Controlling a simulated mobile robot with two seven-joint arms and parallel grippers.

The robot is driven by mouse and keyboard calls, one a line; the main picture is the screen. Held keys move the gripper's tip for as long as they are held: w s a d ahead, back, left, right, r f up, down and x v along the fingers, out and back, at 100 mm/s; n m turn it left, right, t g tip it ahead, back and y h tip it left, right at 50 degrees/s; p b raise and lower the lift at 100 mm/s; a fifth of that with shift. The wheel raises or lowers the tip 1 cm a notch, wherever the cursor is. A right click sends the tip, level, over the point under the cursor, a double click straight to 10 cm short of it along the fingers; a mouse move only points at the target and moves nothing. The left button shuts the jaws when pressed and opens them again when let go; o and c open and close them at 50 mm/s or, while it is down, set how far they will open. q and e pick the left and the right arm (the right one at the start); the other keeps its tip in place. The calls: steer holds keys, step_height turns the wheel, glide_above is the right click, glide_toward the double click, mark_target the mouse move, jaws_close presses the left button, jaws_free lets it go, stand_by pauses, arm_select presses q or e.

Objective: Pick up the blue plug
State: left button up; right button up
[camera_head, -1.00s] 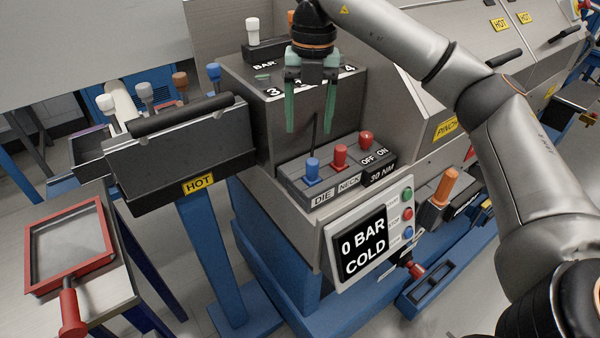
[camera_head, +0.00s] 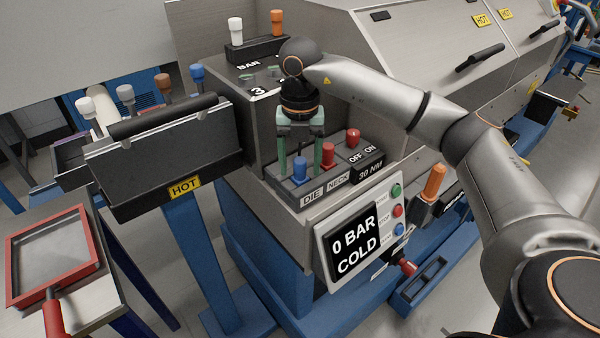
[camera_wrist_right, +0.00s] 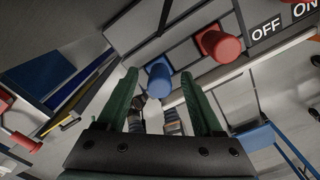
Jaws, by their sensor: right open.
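A blue plug (camera_head: 300,172) stands upright in the block marked DIE and NECK (camera_head: 335,180), at the left end over the DIE label. It also shows in the wrist view (camera_wrist_right: 159,82), between and a little beyond the fingertips. My right gripper (camera_head: 301,165) points down with its green fingers apart, one on each side of the blue plug in the head view. The wrist view shows the same open, empty fingers (camera_wrist_right: 160,74). I cannot tell whether either finger touches the plug. My left gripper is not in view.
Another blue plug (camera_head: 197,73) is on the rack behind the HOT box (camera_head: 170,170). The grey machine housing (camera_head: 225,105) rises behind the block. A display panel (camera_head: 357,240) is below it.

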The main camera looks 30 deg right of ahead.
steer(key=shift+f, duration=0.4)
steer(key=shift+c, duration=0.2)
jaws_close()
stand_by(0.9)
